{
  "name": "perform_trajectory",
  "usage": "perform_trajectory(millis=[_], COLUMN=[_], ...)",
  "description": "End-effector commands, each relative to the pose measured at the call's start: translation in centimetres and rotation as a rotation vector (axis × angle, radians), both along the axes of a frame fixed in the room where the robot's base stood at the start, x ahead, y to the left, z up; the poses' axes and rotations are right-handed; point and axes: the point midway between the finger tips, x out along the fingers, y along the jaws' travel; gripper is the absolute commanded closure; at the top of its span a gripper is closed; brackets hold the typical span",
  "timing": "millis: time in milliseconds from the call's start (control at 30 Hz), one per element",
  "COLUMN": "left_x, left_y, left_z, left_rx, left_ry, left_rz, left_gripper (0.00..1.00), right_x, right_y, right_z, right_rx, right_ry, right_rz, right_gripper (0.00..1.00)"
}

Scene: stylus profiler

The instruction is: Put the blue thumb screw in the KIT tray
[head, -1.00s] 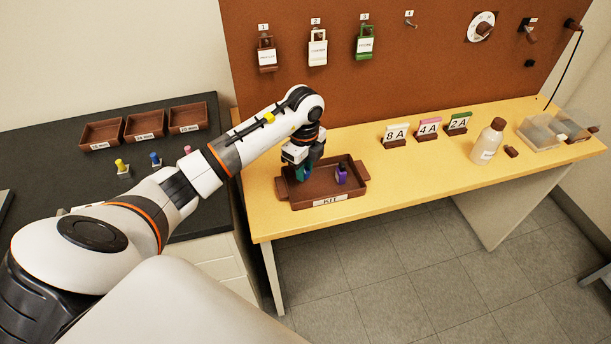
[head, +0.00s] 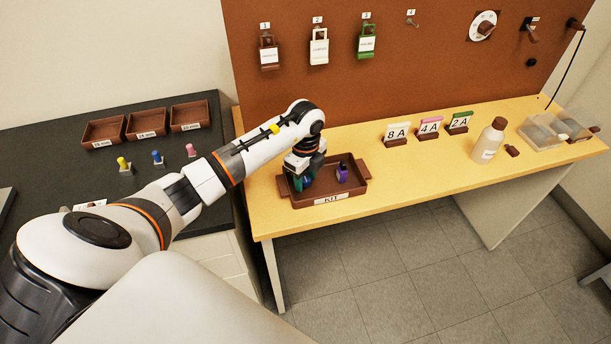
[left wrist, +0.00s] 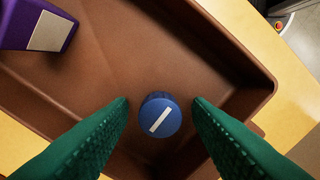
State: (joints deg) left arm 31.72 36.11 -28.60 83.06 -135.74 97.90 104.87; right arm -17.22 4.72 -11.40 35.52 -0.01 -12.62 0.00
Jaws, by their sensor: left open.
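The blue thumb screw (left wrist: 160,116), a round blue head with a white bar across it, is in the KIT tray in the left wrist view. Whether it rests on the floor cannot be told. The brown KIT tray (head: 330,194) stands on the yellow bench; its wall and floor also fill the left wrist view (left wrist: 215,55). My left gripper (head: 303,184) is down in the left part of the tray. Its green fingers (left wrist: 160,104) are open, one on each side of the screw, with gaps visible. My right gripper is not in view.
A purple item (head: 342,173) stands in the tray's right part. On the dark counter are yellow (head: 123,164), blue (head: 157,158) and pink (head: 191,151) pieces before three brown trays. Card stands (head: 396,134) and a bottle (head: 489,141) stand right; bench between is clear.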

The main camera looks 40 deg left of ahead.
Motion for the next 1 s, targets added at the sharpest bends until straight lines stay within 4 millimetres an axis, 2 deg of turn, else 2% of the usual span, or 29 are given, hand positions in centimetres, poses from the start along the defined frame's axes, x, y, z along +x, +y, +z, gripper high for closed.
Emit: perform_trajectory(millis=[167, 267, 500, 700, 833, 1000], left_x=[0.1, 0.1, 0.1, 0.1, 0.0, 0.0], left_y=[0.0, 0.0, 0.1, 0.0, 0.0, 0.0], left_z=[1.0, 2.6, 7.9, 11.1, 12.1, 12.3], left_rx=[0.001, 0.001, 0.003, 0.000, 0.000, 0.000], left_ry=[-0.004, -0.006, -0.007, -0.003, -0.001, 0.000], left_rz=[-0.001, -0.002, -0.001, -0.001, 0.000, 0.000], left_gripper=[0.55, 0.55, 0.55, 0.55, 0.55, 0.55], right_x=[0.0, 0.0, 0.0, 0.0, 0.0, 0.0], right_y=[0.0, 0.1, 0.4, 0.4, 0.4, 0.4], right_z=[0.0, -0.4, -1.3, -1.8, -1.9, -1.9], right_rx=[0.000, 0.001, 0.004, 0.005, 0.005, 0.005], right_ry=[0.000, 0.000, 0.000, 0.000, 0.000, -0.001], right_rz=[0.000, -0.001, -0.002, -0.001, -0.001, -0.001], right_gripper=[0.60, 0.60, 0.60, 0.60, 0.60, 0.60])
